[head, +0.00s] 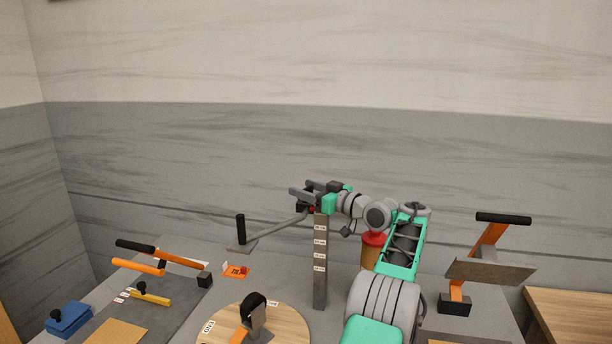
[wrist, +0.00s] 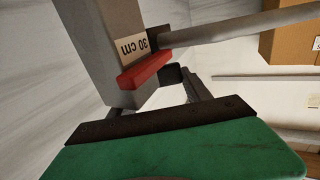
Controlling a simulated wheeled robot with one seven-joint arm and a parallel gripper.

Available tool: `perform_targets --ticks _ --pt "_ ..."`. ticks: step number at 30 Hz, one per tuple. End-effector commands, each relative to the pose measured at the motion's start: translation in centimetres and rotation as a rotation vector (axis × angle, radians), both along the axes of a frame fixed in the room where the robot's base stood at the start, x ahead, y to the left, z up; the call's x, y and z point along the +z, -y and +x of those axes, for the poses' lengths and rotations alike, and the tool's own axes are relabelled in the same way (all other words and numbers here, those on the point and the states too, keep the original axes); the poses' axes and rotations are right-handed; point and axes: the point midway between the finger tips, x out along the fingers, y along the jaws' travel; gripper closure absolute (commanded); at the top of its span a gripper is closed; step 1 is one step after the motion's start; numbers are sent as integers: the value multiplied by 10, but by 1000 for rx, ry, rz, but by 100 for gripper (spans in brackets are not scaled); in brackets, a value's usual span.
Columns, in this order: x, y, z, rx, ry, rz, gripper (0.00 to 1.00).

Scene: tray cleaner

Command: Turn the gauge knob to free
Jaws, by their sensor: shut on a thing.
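The gauge is a tall grey post (head: 320,262) with several white labels, standing on the bench. In the wrist view the post (wrist: 100,45) fills the upper left, with a "30 cm" label and a red bar (wrist: 145,72) across it. A grey rod (head: 276,231) runs from the top of the post down to the left; it also shows in the wrist view (wrist: 235,27). My gripper (head: 307,197) is at the top of the post, shut on a small dark part beside the red bar, apparently the gauge knob (wrist: 170,76). The knob is mostly hidden, so its setting cannot be read.
A black upright handle (head: 241,229) stands left of the post. A round wooden disc (head: 285,325) with labels lies in front. A red-topped wooden cylinder (head: 372,246) is behind my arm. An orange-framed stand (head: 487,243) is at right; levers and a blue block (head: 68,317) are at left.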

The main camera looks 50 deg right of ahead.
Motion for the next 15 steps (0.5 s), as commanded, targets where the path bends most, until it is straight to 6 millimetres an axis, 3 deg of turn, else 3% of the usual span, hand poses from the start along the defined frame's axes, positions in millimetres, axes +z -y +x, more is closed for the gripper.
perform_targets --ticks 1,15 --pt "7 2 0 12 3 -1 84" --pt "2 0 1 68 3 -3 84"
